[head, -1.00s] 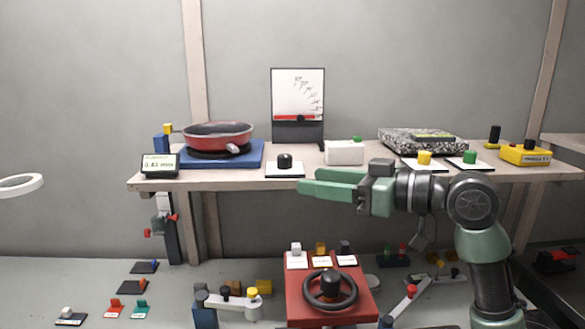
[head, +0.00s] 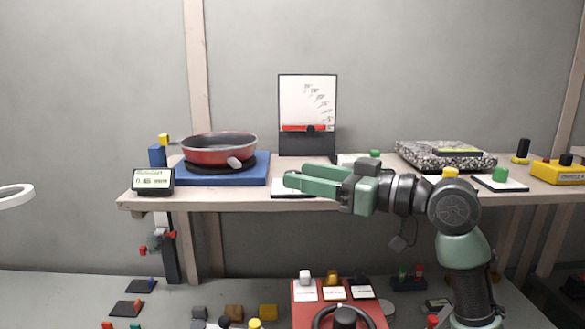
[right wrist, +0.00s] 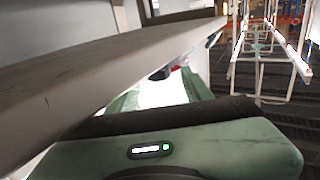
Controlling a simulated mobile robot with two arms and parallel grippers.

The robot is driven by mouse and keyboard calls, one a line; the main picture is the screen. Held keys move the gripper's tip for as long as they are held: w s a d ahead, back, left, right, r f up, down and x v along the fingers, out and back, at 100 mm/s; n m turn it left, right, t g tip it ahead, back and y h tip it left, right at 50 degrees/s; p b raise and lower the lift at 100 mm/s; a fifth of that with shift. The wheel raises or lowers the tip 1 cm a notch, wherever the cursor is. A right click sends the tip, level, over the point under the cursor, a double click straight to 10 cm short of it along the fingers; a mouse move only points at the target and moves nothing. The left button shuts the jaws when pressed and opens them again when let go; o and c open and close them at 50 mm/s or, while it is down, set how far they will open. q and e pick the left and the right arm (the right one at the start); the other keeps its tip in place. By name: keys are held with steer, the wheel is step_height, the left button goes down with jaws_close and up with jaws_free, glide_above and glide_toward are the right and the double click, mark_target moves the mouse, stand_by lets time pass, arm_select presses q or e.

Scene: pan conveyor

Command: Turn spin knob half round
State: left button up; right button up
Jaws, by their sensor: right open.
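A white plate (head: 284,193) lies at the front edge of the wooden shelf. The black knob on it is hidden behind my right gripper in the head view. In the right wrist view a dark knob (right wrist: 160,73) shows beside a bright white plate (right wrist: 165,92), between the green fingers. My right gripper (head: 296,177) is open, with its green fingers pointing left over the plate. I cannot tell whether the fingers touch the knob. My left gripper is not in view.
A red pan (head: 219,149) sits on a blue base (head: 250,170) on the shelf's left. A small display (head: 153,181) stands at the front left corner. A white dial board (head: 307,103) stands behind the gripper. A speckled slab (head: 420,156) and a yellow box (head: 558,172) are at right.

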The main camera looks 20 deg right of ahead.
mark_target(293, 172)
steer(key=shift+x, duration=1.25)
steer(key=shift+w+a, duration=0.2)
steer(key=shift+w, duration=0.1)
steer(key=shift+c, duration=0.9)
jaws_close()
steer(key=m+t+h+p, duration=0.2)
steer(key=h+p, duration=0.1)
steer(key=p, duration=0.1)
steer(key=shift+r+m, duration=0.15)
steer(key=shift+m, duration=0.15)
steer(key=shift+m+t+h+p, duration=0.4)
steer(key=shift+t+h, duration=0.1)
steer(key=shift+h, duration=0.2)
